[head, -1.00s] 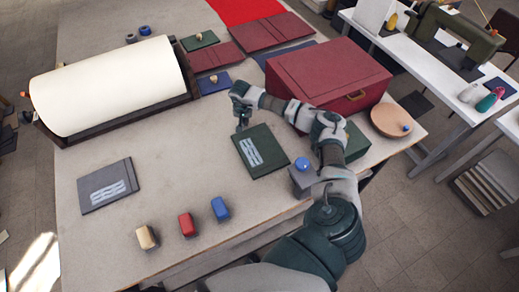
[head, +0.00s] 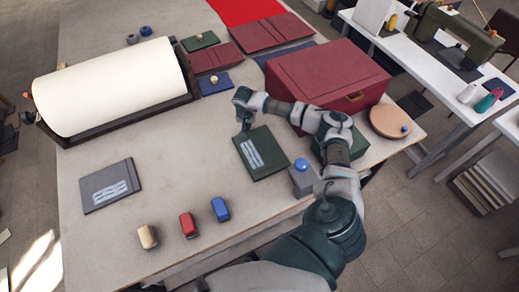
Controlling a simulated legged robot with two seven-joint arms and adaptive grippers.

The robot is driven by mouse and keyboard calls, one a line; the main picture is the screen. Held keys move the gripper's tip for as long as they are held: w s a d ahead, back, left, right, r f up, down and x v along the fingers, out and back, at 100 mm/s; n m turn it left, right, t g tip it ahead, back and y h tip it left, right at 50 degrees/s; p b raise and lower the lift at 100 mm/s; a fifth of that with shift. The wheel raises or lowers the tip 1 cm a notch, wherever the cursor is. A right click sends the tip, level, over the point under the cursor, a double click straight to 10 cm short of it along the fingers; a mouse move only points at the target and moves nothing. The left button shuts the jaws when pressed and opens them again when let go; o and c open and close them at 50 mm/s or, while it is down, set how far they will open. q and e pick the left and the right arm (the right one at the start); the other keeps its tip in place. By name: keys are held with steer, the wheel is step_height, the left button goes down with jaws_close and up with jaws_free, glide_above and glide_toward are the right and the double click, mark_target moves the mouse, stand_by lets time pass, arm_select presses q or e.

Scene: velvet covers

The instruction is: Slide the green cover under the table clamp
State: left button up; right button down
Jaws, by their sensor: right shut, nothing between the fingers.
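The green cover (head: 273,161), dark with white wavy stripes, lies flat on the table near its front right part. A grey block with a blue knob (head: 302,179), seemingly the table clamp, stands at the front edge just right of the cover. A gap between cover and clamp is hard to judge. My right gripper (head: 244,131) is shut and empty, pointing down at the cover's far left corner. Whether its tips touch the cover is too small to tell. My right forearm passes above and behind the clamp. My left gripper is out of view.
A grey cover (head: 108,187) lies at the left. Beige (head: 147,237), red (head: 188,225) and blue (head: 220,209) blocks stand near the front edge. A large red box (head: 325,75) is behind my arm; a white roll (head: 110,88) is at back left. The middle table is clear.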

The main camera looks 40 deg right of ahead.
mark_target(258, 144)
steer(key=shift+s+a+p, duration=0.25)
steer(key=shift+s+p, duration=0.05)
steer(key=shift+s, duration=0.55)
steer(key=shift+s+a+p, duration=0.25)
steer(key=shift+s+a, duration=0.05)
steer(key=shift+s, duration=0.55)
steer(key=shift+s+a+p, duration=0.25)
steer(key=shift+s+p, duration=0.05)
steer(key=shift+s, duration=0.55)
steer(key=shift+s+a, duration=0.2)
steer(key=shift+s, duration=0.45)
steer(key=shift+s+a, duration=0.2)
steer(key=shift+s, duration=0.5)
steer(key=shift+s+a, duration=0.2)
steer(key=shift+s, duration=0.45)
steer(key=shift+w+d+r+p, duration=0.15)
steer(key=shift+r+p, duration=0.55)
steer(key=shift+r, duration=0.5)
steer(key=shift+w+a+r+p, duration=0.1)
steer(key=shift+w+r+p, duration=0.1)
steer(key=shift+r+p, duration=0.8)
steer(key=shift+w+d+r+p, duration=0.15)
steer(key=shift+r+p, duration=0.3)
steer(key=shift+r, duration=0.95)
steer(key=shift+f, duration=0.1)
